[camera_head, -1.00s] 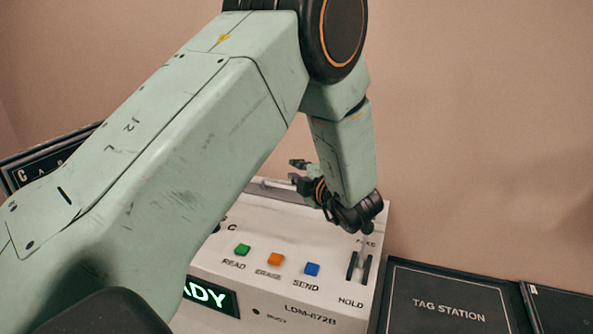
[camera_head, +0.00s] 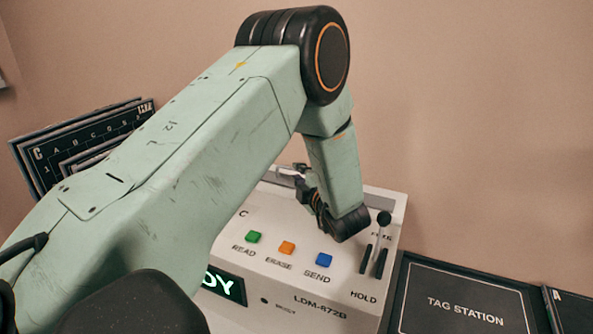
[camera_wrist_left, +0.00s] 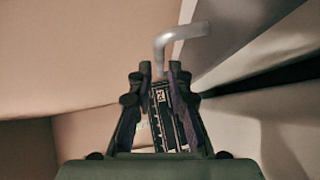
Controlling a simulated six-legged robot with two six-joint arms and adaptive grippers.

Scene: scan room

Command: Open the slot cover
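The white machine (camera_head: 335,280) stands below my left arm, with a grey strip along its top rear edge. The slot cover itself is not clearly made out; my arm and gripper hide part of the top. My left gripper (camera_head: 298,178) is over the rear of the top. My right gripper is not in view.
Green (camera_head: 254,237), orange (camera_head: 287,247) and blue (camera_head: 324,260) buttons sit on the machine's top. A black-knobbed lever (camera_head: 383,219) stands at its right. A black TAG STATION panel (camera_head: 465,303) lies to the right. Dark lettered boards (camera_head: 95,135) stand at left.

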